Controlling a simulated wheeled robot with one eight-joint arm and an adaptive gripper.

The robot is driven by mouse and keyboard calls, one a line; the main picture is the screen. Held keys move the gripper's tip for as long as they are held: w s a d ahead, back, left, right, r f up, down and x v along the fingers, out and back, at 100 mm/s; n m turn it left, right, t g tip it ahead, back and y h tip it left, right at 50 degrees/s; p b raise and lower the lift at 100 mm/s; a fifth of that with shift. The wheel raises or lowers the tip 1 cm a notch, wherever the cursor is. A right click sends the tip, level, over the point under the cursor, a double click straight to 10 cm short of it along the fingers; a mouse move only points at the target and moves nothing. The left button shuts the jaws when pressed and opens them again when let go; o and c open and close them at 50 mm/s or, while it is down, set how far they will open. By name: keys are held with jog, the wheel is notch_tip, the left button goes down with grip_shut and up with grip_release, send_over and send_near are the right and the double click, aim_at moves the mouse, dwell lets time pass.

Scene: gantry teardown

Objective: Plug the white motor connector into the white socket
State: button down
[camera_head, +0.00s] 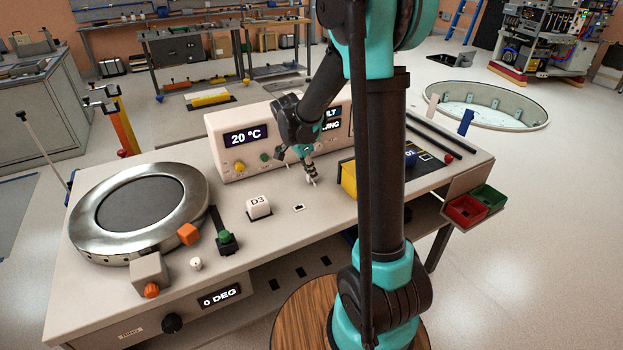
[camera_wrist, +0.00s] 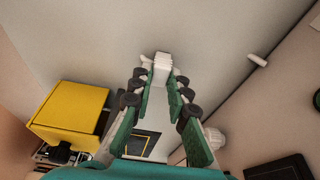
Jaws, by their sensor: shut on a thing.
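My gripper (camera_head: 311,177) hangs over the bench in front of the pale control box, pointing down. In the wrist view, a small white block-like connector (camera_wrist: 162,66) sits between the ends of the gripper's green-padded fingers (camera_wrist: 162,82). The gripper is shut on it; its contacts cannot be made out. A small pale fitting with a dark slot (camera_head: 298,208), which looks like the socket, lies on the bench top, nearer the front edge and slightly left of my gripper. The connector is apart from it in the head view.
A yellow box (camera_head: 348,178) stands right of my gripper and shows in the wrist view (camera_wrist: 70,116). The control box (camera_head: 222,166) is behind. A large round metal ring (camera_head: 88,238) fills the bench's left.

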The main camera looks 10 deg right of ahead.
jog(key=shift+r, duration=3.2)
